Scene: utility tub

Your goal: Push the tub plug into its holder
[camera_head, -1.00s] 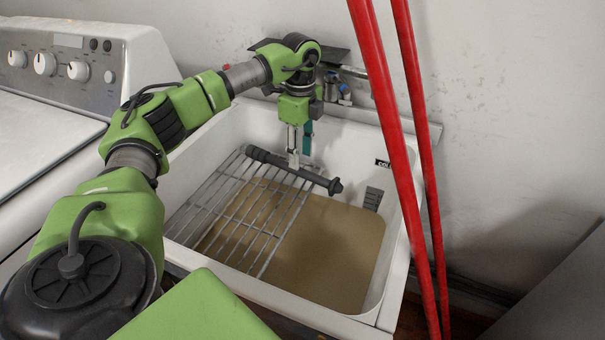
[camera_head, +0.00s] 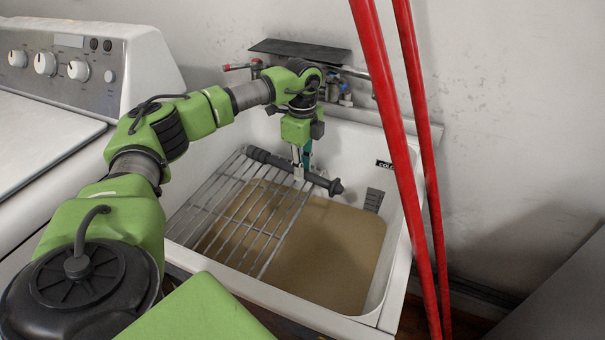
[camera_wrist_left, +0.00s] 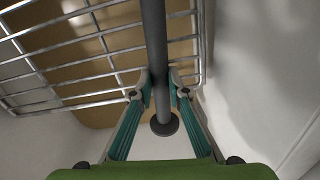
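The tub plug (camera_head: 272,160) is a long dark grey rod with a flanged end, lying tilted across the wire rack at the back of the tub. It also shows in the left wrist view (camera_wrist_left: 157,40), with a round disc at its near end. My left gripper (camera_head: 302,173) reaches down from above near the plug's flanged end. In the left wrist view its fingertips (camera_wrist_left: 160,92) are close in on both sides of the rod, and it looks shut on it. I cannot make out a plug holder for certain. My right gripper is not in view.
The white tub (camera_head: 395,255) has brownish water or floor on its right; the wire rack (camera_head: 235,215) covers its left. A dark ribbed piece (camera_head: 373,199) is on the right wall. Taps (camera_head: 345,92) stand behind. Red poles (camera_head: 400,150) cross at right; a washer (camera_head: 60,110) stands left.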

